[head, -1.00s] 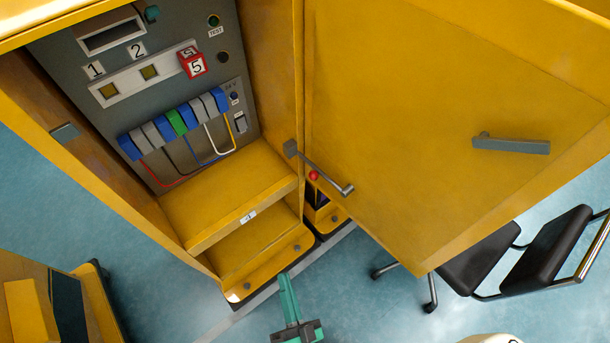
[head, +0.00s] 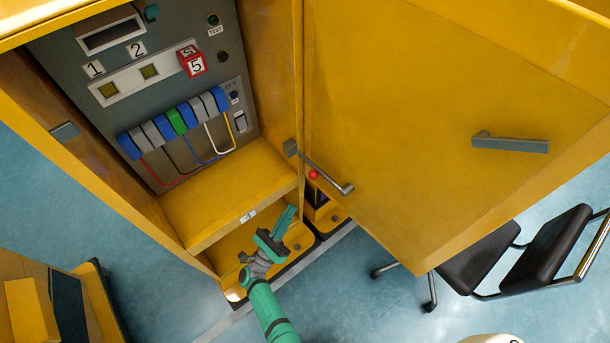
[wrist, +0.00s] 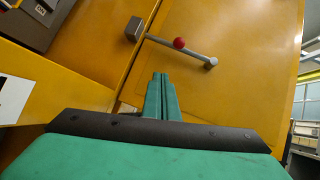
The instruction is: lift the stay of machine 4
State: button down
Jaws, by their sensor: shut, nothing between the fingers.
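The stay (head: 328,178) is a grey bar between the yellow cabinet's side post and its open door. A grey block is at its upper left end, a round end is at its lower right, and a red ball (head: 313,174) sits by the bar. In the wrist view the stay (wrist: 195,53) lies ahead of the fingertips, with the red ball (wrist: 179,43) on it. My green gripper (head: 291,211) is shut and empty, below the stay in the head view. In the wrist view its fingertips (wrist: 161,76) point toward the bar with a visible gap.
The open yellow door (head: 400,120) fills the right side, with a grey handle (head: 510,144). A yellow shelf (head: 225,190) with a small label is at the cabinet's front.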

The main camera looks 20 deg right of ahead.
aim_at(316, 174)
jog(key=w+d+r+m+g+h, duration=0.2)
jog(key=w+d+r+m, duration=0.3)
jog(key=r, duration=0.5)
jog(key=shift+w+d+m+g, duration=0.3)
jog(key=shift+w+d+g, duration=0.15)
jog(key=shift+d+g, duration=0.65)
jog(key=shift+d, duration=0.3)
